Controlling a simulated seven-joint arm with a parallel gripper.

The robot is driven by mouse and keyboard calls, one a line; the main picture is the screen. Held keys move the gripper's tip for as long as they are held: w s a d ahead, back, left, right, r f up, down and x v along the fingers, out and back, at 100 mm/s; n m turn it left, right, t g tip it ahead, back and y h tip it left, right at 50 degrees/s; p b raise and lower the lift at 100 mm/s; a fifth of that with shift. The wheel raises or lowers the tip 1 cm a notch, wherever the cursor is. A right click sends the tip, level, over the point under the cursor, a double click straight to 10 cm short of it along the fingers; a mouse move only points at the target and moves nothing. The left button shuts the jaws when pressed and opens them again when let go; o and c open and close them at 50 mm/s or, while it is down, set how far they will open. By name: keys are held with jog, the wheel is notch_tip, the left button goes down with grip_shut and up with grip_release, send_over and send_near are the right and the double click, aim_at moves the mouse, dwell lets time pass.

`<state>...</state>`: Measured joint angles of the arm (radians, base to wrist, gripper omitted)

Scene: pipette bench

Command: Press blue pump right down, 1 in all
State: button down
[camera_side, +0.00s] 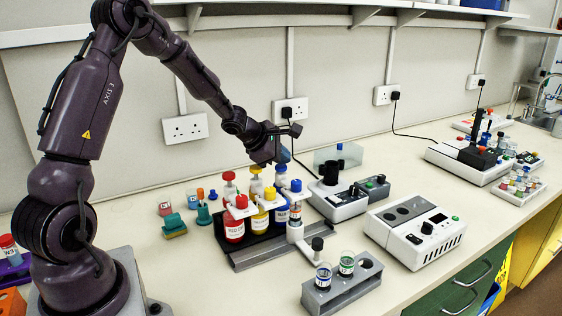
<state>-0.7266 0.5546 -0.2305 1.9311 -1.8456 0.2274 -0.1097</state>
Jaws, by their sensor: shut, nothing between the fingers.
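A row of red, yellow and blue bottles stands in a dark rack (262,257). The blue bottle (280,216) is at the right end of the row, partly hidden by the parts in front. A blue pump head (285,155) shows just under my gripper (278,158), above a pale collar (281,177). My gripper is shut and empty, pointing down over it. I cannot tell whether it touches the head, which it partly hides.
The red pump (229,176) and yellow pump (256,171) stand close on the left. A grey instrument (346,198) is close on the right. A grey tube holder (341,289) stands in front.

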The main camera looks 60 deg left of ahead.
aim_at(281, 167)
jog(key=shift+f, duration=0.35)
jog(key=shift+s, duration=0.1)
jog(key=shift+r, duration=1.65)
jog(key=shift+r, duration=0.15)
notch_tip(281, 167, up, 5)
jog(key=shift+f, duration=0.15)
dwell(0.4)
